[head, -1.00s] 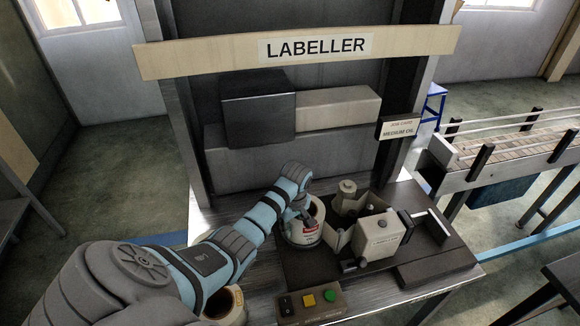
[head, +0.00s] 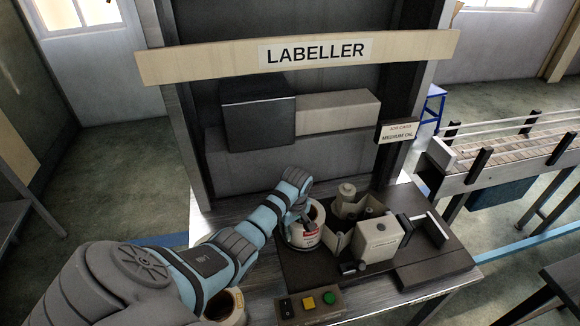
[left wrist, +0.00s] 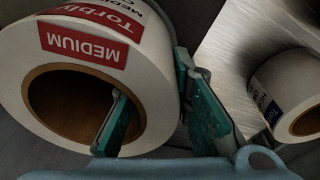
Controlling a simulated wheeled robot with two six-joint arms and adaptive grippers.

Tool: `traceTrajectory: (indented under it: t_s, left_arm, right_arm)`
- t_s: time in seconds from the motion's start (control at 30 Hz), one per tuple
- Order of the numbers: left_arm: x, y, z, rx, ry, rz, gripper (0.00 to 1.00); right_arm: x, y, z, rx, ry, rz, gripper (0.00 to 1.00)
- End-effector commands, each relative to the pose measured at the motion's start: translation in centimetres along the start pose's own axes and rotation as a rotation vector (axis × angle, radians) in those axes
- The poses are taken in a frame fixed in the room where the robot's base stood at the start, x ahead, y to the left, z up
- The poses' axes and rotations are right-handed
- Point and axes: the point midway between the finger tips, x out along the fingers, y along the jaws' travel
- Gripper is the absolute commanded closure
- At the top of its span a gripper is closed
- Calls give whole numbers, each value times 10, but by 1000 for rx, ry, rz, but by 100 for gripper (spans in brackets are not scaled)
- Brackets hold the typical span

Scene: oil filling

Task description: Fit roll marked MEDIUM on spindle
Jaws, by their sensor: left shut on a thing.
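The white roll with a red MEDIUM label (left wrist: 92,47) and a brown core fills the left of the left wrist view. It also shows in the head view as the white roll (head: 304,237) at the left of the labeller's dark plate. My left gripper (left wrist: 160,108) is shut on its wall, one green finger inside the core and one outside. In the head view the left gripper (head: 304,213) is at the roll's top. A pale upright post (head: 347,190) stands behind and right of the roll. I cannot tell whether a spindle is inside the core. My right gripper is not in view.
A second roll (left wrist: 291,92) with a blue label lies near my left forearm, also partly visible in the head view (head: 236,303). The labeller's pale block (head: 380,236) is close to the held roll's right. A button box (head: 310,302) sits in front.

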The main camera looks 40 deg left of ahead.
Motion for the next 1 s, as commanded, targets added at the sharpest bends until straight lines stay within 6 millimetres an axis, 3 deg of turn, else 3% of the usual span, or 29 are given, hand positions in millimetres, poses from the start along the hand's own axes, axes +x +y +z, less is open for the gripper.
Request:
traceTrajectory:
  t_s: [0.37,0.4,0.53,0.83,1.0]
  left_arm:
    - [0,1,0,0,1,2,100]
    - [0,1,0,0,1,2,78]
    - [0,1,0,0,1,1,58]
    - [0,1,0,0,0,-1,58]
    - [-27,1,-1,2,4,4,58]
  right_arm:
    - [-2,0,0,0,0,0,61]
    - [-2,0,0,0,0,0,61]
    - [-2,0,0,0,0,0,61]
    - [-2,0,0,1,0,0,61]
    - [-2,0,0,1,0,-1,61]
